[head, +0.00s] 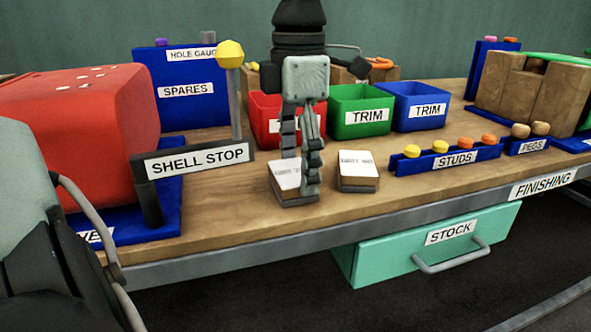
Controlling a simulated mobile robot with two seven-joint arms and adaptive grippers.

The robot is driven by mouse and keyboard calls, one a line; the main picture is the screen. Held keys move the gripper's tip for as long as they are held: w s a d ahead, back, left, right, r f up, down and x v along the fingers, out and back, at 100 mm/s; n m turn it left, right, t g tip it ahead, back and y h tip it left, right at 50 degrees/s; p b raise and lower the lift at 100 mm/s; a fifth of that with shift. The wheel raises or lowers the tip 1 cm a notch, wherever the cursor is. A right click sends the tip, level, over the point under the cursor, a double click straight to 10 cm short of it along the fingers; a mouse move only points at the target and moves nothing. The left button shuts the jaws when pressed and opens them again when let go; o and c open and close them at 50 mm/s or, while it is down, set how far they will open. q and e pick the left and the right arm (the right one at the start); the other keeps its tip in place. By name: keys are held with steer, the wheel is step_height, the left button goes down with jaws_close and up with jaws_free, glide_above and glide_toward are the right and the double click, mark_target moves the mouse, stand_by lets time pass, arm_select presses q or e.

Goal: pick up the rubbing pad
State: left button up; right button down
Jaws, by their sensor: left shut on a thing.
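A flat rubbing pad (284,177) with a white labelled top and grey underside is at the front middle of the bench. My left gripper (300,180) comes down over it from above and is shut on it, one finger on its near right side. The far finger's tip and part of the pad's label are hidden. I cannot tell whether this pad still touches the bench. A second, similar pad (357,170) lies flat just to the right, apart from the gripper; its small grit number is hard to read. My right gripper is not in view.
Red (265,120), green (361,111) and blue (418,107) bins stand behind the pads. The SHELL STOP bar (198,160) with its yellow-knobbed lever (231,56) is at left. The STUDS rack (447,160) is at right. Bare bench top lies in front.

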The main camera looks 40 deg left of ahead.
mark_target(299, 170)
arm_select(q)
steer(key=shift+r, duration=0.7)
step_height(299, 170, up, 3)
steer(key=shift+f, duration=0.1)
steer(key=s+d+r, duration=0.6)
steer(key=d, duration=0.4)
steer(key=shift+r, duration=0.35)
